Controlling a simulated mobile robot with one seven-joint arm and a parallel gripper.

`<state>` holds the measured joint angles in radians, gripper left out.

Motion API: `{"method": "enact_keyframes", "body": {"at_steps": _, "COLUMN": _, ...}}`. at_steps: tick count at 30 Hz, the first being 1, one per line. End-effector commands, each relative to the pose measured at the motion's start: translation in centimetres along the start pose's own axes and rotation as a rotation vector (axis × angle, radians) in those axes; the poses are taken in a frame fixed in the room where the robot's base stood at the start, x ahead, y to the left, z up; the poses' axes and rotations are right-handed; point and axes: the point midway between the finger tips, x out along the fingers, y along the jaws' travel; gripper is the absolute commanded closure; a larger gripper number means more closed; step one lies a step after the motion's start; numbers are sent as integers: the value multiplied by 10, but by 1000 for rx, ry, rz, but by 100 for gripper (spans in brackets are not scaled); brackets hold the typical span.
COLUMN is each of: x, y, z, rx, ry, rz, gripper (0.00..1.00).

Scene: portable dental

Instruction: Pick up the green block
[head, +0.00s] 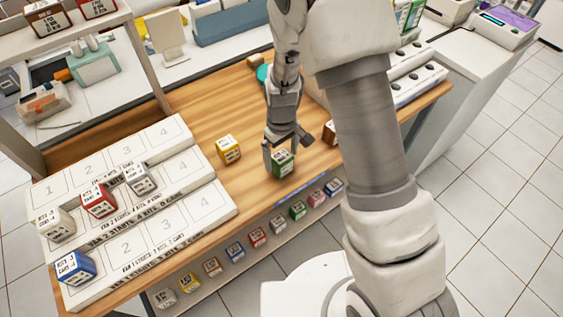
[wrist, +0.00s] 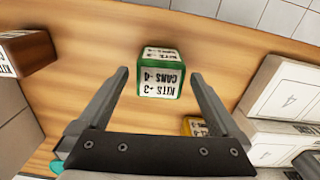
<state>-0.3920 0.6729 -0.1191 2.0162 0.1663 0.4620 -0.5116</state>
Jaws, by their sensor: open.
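The green block (head: 283,163) stands on the wooden counter near its front edge, with printed white labels on its faces. In the wrist view the green block (wrist: 161,73) sits just beyond the fingertips, about midway between the two fingers. My gripper (head: 285,143) is open and empty, pointing down just above and beside the block in the head view. In the wrist view my gripper (wrist: 161,74) has its fingers spread wider than the block. I cannot tell whether a finger touches it.
A yellow block (head: 228,149) stands left of my gripper on the counter. A white stepped tray (head: 205,207) with numbered slots holds red, blue, grey and white blocks. A brown block (wrist: 28,52) lies to the left in the wrist view. Several small blocks line a lower shelf.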

Motion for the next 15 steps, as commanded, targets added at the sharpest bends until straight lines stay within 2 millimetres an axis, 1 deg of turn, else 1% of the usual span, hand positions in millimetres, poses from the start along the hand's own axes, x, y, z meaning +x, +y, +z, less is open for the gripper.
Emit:
{"method": "enact_keyframes", "body": {"at_steps": 1, "x": 8, "y": 0, "z": 0, "rx": 1, "ry": -3, "rz": -1, "gripper": 0}}
{"method": "enact_keyframes", "body": {"at_steps": 5, "x": 19, "y": 0, "z": 0, "rx": 1, "ry": -1, "rz": 0, "gripper": 0}}
{"method": "enact_keyframes", "body": {"at_steps": 13, "x": 22, "y": 0, "z": 0, "rx": 1, "ry": 1, "rz": 0, "gripper": 0}}
{"method": "enact_keyframes", "body": {"at_steps": 14, "x": 22, "y": 0, "z": 0, "rx": 1, "ry": 1, "rz": 0, "gripper": 4}}
{"method": "enact_keyframes", "body": {"at_steps": 15, "x": 22, "y": 0, "z": 0, "rx": 1, "ry": 1, "rz": 0, "gripper": 11}}
